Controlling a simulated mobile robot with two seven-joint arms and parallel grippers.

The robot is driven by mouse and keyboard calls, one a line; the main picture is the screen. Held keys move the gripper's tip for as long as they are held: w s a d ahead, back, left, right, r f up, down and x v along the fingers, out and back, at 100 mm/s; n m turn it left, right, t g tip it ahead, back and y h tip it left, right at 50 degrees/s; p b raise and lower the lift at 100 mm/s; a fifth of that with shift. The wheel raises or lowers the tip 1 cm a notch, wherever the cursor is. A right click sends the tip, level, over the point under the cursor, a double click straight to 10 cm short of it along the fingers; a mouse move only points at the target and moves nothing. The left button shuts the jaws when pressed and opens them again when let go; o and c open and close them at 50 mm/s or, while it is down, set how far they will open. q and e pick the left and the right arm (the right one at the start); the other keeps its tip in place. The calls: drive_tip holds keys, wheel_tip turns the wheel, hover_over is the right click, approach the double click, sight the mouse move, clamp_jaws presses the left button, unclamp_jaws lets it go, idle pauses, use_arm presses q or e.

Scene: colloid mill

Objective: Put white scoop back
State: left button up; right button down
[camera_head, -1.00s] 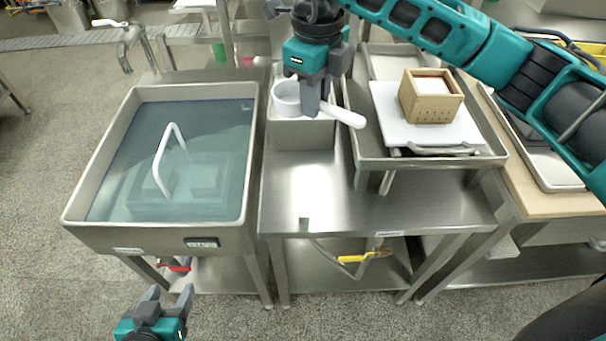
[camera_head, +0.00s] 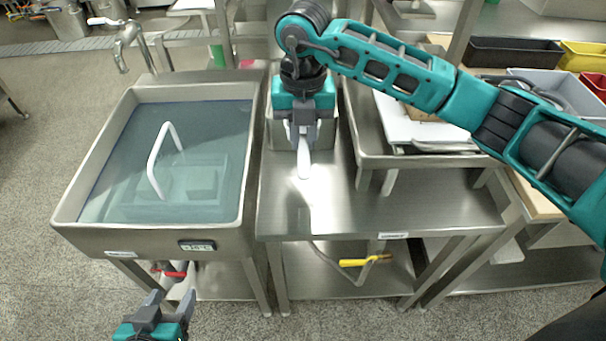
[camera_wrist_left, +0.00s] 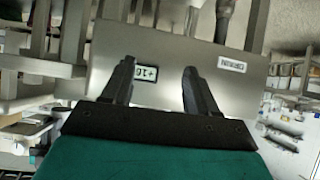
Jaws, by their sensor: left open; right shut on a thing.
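The white scoop (camera_head: 303,163) is in my right gripper (camera_head: 300,142), which is shut on it, in the head view. Its white handle points down toward the front, over the steel table. The scoop's cup is mostly hidden behind the gripper. A square steel container (camera_head: 327,138) stands on the table just behind and beside the gripper. My left gripper (camera_head: 168,304) is open and empty, low in front of the water-filled sink. Its two fingers also show apart in the left wrist view (camera_wrist_left: 155,85).
The steel sink (camera_head: 150,241) with water and a white bent handle (camera_head: 154,160) stands left. The steel table (camera_head: 400,210) is clear in front. A tray (camera_head: 440,162) holding a white board (camera_head: 415,132) is right; my right arm covers part of it.

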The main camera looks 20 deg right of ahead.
wheel_tip(320, 180, down, 11)
drive_tip(key=shift+r+b, duration=0.1)
drive_tip(key=shift+b, duration=0.5)
drive_tip(key=c, duration=1.1)
unclamp_jaws()
wheel_tip(320, 180, up, 12)
drive_tip(key=shift+r+p, duration=0.1)
drive_tip(key=shift+p, duration=0.7)
